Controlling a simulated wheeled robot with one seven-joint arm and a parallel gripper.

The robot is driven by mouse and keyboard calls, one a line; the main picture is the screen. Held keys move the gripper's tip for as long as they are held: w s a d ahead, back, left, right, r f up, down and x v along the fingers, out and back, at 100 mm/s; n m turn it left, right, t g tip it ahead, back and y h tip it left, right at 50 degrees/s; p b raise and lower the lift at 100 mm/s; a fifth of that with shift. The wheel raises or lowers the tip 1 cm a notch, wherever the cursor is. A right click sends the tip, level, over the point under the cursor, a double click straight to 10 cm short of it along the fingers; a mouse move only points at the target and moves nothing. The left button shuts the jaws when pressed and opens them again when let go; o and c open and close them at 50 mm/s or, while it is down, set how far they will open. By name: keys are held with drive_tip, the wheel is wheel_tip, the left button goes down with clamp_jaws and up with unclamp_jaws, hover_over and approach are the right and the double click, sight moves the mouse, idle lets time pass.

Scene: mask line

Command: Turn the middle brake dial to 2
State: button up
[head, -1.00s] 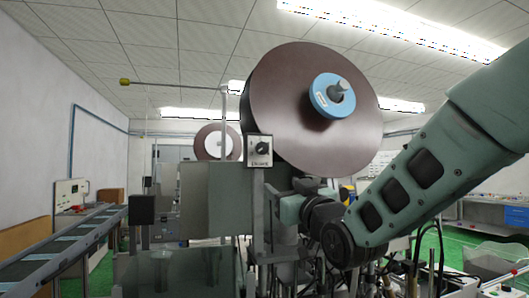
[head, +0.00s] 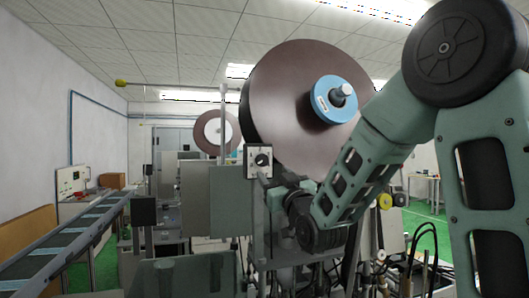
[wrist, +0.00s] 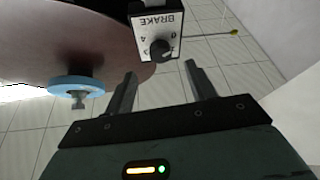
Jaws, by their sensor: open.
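The brake dial is a black knob (head: 263,160) on a small pale box below the left edge of a big brown reel. In the wrist view the box's white face (wrist: 156,24) reads BRAKE upside down, with the knob (wrist: 161,50) near its lower edge. Its exact pointer setting is too small to read. My gripper (wrist: 160,69) is open and empty, with its fingers on either side of the knob in the picture and apparently short of it. In the head view my gripper sits just below and right of the box; its fingertips are hard to make out. No other brake dial is clearly visible.
The big brown reel (head: 290,100) with a blue hub (head: 334,98) stands close to my arm; it also fills the upper left of the wrist view (wrist: 60,40). A second reel (head: 210,122) stands farther back. A conveyor (head: 70,240) runs along the left. Cables hang at lower right.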

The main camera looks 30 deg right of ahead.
sight(264, 162)
drive_tip(key=p+x, duration=0.3)
drive_tip(key=x, duration=0.4)
drive_tip(key=shift+w+r+p, duration=0.15)
drive_tip(key=shift+w+p, duration=0.1)
drive_tip(key=shift+p, duration=0.05)
drive_tip(key=shift+c, duration=0.4)
drive_tip(key=c, duration=0.9)
